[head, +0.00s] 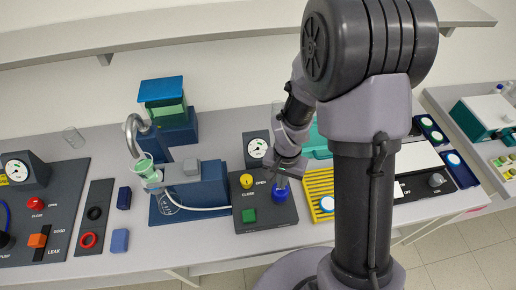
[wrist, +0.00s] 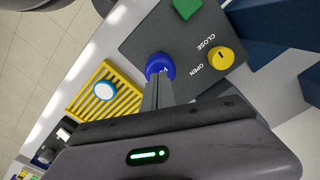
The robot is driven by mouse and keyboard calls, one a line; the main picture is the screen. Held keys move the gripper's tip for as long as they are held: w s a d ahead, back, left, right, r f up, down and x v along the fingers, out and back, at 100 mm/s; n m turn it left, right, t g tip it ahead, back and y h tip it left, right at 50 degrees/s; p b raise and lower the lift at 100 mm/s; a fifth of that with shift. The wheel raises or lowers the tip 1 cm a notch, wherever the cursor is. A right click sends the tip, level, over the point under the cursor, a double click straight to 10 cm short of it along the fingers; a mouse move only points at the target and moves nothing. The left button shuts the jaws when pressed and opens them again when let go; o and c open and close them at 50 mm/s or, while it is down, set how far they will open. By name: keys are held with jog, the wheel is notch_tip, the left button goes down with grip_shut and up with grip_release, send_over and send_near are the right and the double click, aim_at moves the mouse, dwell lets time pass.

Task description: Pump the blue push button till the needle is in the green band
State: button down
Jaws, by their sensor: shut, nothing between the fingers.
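The blue push button (head: 279,195) stands at the right of a dark control panel (head: 252,221), which also carries a yellow knob (head: 246,181) and a green square button (head: 249,215). My gripper (head: 282,181) is shut and empty, pointing down right over the blue button. In the wrist view the closed fingertips (wrist: 157,82) overlap the blue button (wrist: 160,64); I cannot tell whether they press it. A round white gauge (head: 257,148) sits behind the panel, partly beside my arm. Its needle and green band are too small to read surely.
A yellow slatted rack (head: 318,186) with a round white-and-blue piece (head: 327,204) lies right of the panel. A blue filtration stand (head: 202,187) with a tube is at its left. Another panel with a gauge (head: 16,170) is far left. A shelf (head: 200,33) runs above.

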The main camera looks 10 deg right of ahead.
dwell(0.4)
jog(key=shift+f+b, duration=2.15)
jog(key=shift+f, duration=0.05)
notch_tip(320, 180, up, 5)
jog(key=p, duration=0.3)
jog(key=shift+f, duration=0.25)
jog(key=shift+f, duration=0.1)
jog(key=shift+f+b, duration=2.05)
jog(key=shift+f, duration=0.05)
notch_tip(320, 180, up, 5)
jog(key=p, duration=0.3)
jog(key=shift+f, duration=0.3)
